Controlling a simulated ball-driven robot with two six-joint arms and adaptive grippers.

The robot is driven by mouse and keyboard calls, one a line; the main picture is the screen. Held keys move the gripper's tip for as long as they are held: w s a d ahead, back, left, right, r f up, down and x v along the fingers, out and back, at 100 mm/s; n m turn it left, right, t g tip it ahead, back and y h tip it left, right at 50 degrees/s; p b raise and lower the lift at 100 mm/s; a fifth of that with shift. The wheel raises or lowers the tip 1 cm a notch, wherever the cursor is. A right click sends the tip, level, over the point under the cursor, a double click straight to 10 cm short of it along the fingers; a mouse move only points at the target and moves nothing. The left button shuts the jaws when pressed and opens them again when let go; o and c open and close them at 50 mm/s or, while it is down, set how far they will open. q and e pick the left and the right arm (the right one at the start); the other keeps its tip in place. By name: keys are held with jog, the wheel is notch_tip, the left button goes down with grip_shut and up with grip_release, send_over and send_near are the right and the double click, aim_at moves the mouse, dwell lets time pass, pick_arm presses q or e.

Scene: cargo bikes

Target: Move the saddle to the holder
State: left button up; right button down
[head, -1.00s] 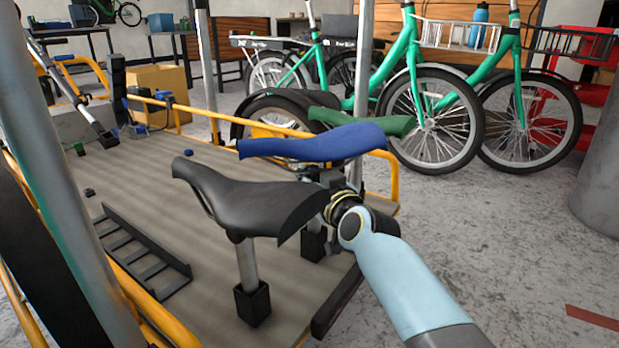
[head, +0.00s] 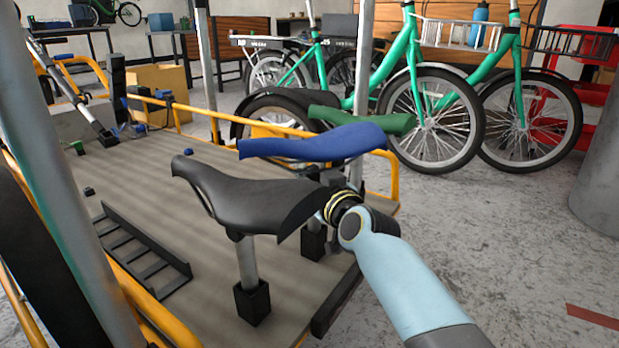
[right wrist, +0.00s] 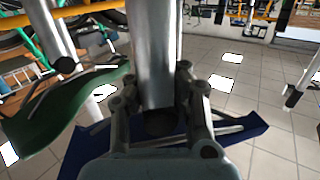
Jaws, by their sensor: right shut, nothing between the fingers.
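A black saddle (head: 240,202) sits upright on a silver post in a black square socket (head: 253,302) on the wooden deck. A blue saddle (head: 315,144) stands behind it, above another black socket (head: 313,243); a green saddle (head: 362,121) is farther back. My right gripper is mostly hidden behind the black saddle's right end in the head view. In the right wrist view the right gripper (right wrist: 160,110) is shut and empty, close to a silver post (right wrist: 153,50), with the blue saddle (right wrist: 235,130) and green saddle (right wrist: 65,120) near it. My left gripper is not in view.
A black ladder-like rack (head: 140,250) lies on the deck at left. Yellow rails (head: 225,125) border the deck, and a grey pole (head: 60,170) crosses the left side. Green bikes (head: 440,110) stand behind. The floor at right is mostly clear.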

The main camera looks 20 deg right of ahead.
jog(key=shift+r, duration=0.1)
dwell(0.3)
jog(key=c, duration=1.3)
grip_release()
jog(key=shift+s, duration=0.1)
